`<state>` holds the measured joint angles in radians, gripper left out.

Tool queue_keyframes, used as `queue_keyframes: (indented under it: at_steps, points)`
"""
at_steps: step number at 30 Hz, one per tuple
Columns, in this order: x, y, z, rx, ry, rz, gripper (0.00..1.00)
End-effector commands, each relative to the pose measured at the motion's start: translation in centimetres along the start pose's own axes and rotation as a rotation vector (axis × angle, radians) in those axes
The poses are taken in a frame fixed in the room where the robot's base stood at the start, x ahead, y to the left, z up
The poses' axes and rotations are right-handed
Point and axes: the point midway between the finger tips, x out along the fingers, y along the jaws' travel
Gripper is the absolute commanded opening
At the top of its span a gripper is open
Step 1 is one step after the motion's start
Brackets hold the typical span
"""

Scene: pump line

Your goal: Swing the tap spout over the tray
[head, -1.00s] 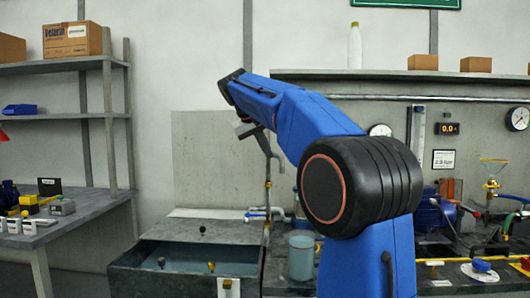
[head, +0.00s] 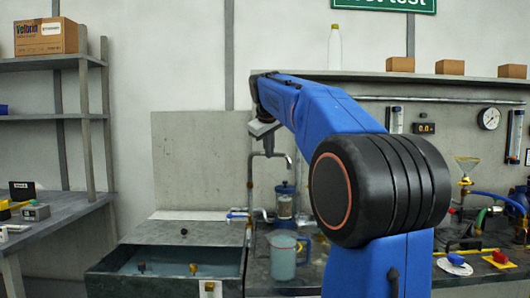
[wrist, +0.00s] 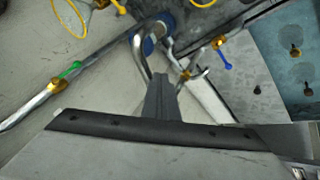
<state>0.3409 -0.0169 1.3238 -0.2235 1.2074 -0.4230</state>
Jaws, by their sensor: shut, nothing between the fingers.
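The tap spout (head: 270,155) is a thin grey pipe rising from the bench, bent at the top. The tray, a dark open basin with a bluish inside (head: 110,282), stands left of the tap. My gripper (head: 263,135) is at the spout's top. In the wrist view its shut fingers (wrist: 160,98) sit beside the curved pipe (wrist: 139,55), with nothing between them. I cannot tell whether they touch it.
A shelf (head: 460,76) with boxes runs behind my arm.

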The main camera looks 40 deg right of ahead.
Motion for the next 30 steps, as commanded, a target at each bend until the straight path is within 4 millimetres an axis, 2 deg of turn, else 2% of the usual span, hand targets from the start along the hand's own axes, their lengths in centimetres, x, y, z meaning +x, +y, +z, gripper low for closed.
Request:
queue_keyframes:
  at_steps: [22, 30]
  points:
    - [0.51, 0.89, 0.07, 0.002, -0.001, 0.004, 0.0]
    - [0.12, 0.03, 0.07, 0.0, -0.001, 0.003, 0.0]
